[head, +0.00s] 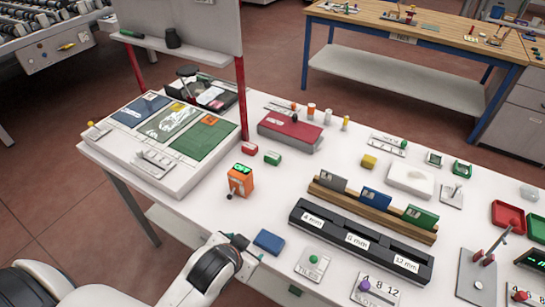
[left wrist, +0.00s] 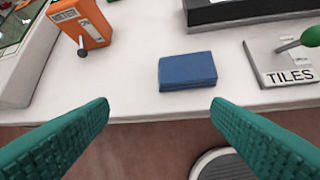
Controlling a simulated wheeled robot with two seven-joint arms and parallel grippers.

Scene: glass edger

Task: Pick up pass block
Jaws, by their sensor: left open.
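I cannot read a "pass" label on any block. A plain blue block (head: 269,242) lies flat near the front edge of the white table. In the left wrist view the blue block (left wrist: 187,71) lies ahead of my left gripper (left wrist: 160,103), between the lines of its two teal fingers. The left gripper (head: 248,246) is open and empty, just left of the block in the head view. A small green block (head: 272,158) lies by the red box. Grey, blue and green blocks stand in a wooden rack (head: 335,206). My right gripper is not in view.
An orange meter (head: 240,180) stands behind the blue block, also in the left wrist view (left wrist: 83,25). The TILES plate (head: 313,264) with its green knob is to the right. A black labelled holder (head: 330,237) lies behind the plate. The table edge is close in front.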

